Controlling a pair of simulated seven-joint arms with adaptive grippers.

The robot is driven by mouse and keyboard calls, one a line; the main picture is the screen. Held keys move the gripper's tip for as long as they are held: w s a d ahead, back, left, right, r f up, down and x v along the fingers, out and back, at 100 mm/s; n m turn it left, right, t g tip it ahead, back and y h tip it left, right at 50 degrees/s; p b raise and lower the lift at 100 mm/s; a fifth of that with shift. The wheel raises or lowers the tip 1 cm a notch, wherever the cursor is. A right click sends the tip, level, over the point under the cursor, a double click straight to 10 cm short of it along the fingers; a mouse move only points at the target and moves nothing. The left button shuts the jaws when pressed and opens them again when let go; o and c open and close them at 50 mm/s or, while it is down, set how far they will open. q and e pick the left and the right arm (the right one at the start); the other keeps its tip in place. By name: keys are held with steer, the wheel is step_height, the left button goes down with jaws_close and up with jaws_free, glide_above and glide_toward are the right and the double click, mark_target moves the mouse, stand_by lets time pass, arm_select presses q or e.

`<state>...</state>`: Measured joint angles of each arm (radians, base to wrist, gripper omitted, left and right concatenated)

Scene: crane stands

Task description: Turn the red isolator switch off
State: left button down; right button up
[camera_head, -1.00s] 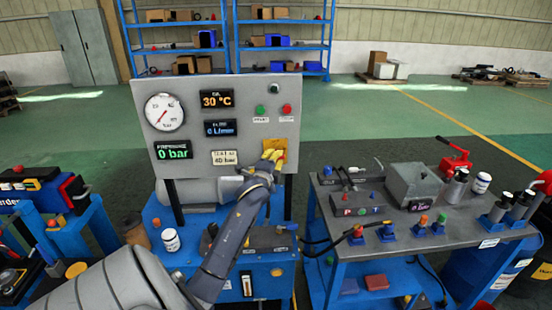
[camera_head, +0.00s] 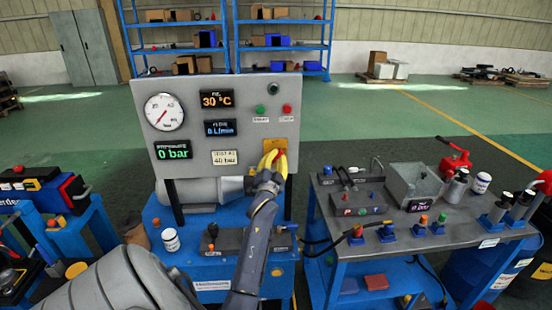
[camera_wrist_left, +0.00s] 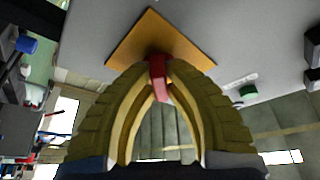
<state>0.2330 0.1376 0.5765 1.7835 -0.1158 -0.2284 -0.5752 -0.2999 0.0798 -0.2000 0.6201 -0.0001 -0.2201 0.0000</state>
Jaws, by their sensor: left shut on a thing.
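The red isolator switch (camera_wrist_left: 158,78) shows in the left wrist view as a red handle on a yellow-orange square plate (camera_wrist_left: 150,35). The plate also shows on the grey panel in the head view (camera_head: 281,144). My left gripper (camera_wrist_left: 158,72) has its two yellow fingers closed around the red handle, with their tips at the plate. In the head view the left gripper (camera_head: 274,160) is at the panel's lower right, and it hides part of the switch. The handle appears slightly tilted in the wrist view. My right gripper is not in view.
The grey panel (camera_head: 190,135) carries a round gauge (camera_head: 164,112), several displays, a green button (camera_head: 260,110) and a red button (camera_head: 287,109). A white jar (camera_head: 171,240) stands on the blue bench below. A cart (camera_head: 480,227) with tools stands at right.

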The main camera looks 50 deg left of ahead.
mark_target(275, 125)
arm_select(q)
steer(key=n+y, duration=0.2)
steer(key=n, duration=0.3)
steer(key=shift+g, duration=0.4)
steer(key=shift+n+g+y, duration=0.6)
steer(key=shift+n+y, duration=0.15)
steer(key=shift+n, duration=0.95)
steer(key=shift+n+g+y, duration=0.6)
steer(key=shift+n+y, duration=0.15)
steer(key=shift+n, duration=1.25)
steer(key=c, duration=1.4)
jaws_free()
steer(key=shift+r, duration=5)
